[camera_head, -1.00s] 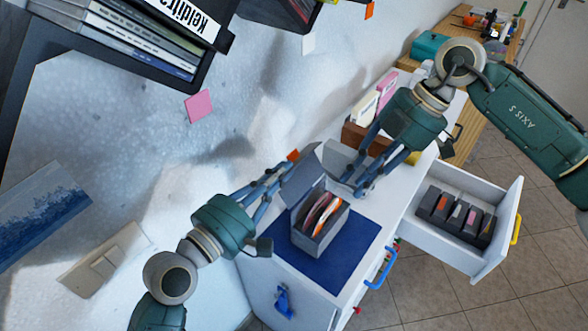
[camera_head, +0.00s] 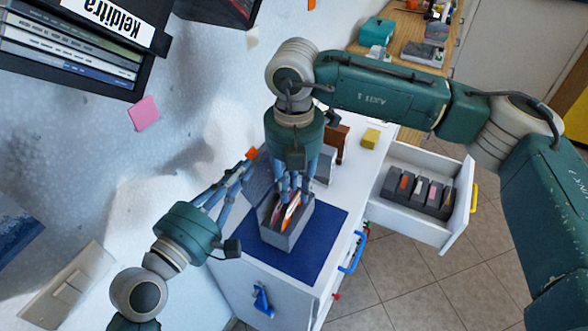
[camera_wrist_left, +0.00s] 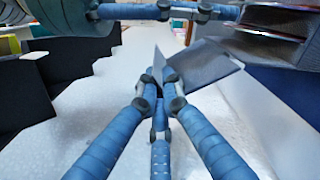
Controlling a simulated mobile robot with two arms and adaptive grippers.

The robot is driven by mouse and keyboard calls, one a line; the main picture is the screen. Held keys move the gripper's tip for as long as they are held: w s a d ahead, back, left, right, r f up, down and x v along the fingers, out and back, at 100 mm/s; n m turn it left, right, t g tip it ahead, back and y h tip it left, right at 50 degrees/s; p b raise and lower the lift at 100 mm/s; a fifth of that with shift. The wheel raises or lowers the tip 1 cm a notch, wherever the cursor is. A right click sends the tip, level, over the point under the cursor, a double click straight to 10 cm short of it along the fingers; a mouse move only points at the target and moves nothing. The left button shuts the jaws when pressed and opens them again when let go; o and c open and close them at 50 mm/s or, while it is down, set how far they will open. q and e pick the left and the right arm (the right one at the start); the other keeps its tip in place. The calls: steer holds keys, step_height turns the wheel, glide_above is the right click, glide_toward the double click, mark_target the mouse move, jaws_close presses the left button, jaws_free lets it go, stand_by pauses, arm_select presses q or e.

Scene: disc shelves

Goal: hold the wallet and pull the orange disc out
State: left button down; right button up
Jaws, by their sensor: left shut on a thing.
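The wallet (camera_head: 297,238) is a grey open box with a raised flap, standing on the blue mat. Several disc edges show inside it. An orange edge, which looks like the orange disc (camera_head: 290,212), stands among them. My left gripper (camera_head: 247,170) reaches in from the left and is shut on the wallet's thin grey flap. The flap (camera_wrist_left: 200,65) also shows at its fingertips in the left wrist view. My right gripper (camera_head: 285,195) points down into the wallet's opening, with its fingertips at the discs. The fingers overlap the discs, so their grip is unclear.
The blue mat (camera_head: 325,228) lies on a white cabinet. An open drawer (camera_head: 452,232) at the right holds several dark cases (camera_head: 425,192). A yellow block (camera_head: 370,138) sits behind on the cabinet top. A dark shelf with cases (camera_head: 70,60) hangs upper left.

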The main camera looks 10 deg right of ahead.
mark_target(294, 199)
arm_select(q)
steer(key=shift+f, duration=0.1)
arm_select(e)
steer(key=shift+f, duration=1.9)
jaws_close()
steer(key=shift+r, duration=5.05)
arm_select(q)
steer(key=c, duration=1.9)
jaws_free()
steer(key=shift+o, duration=0.2)
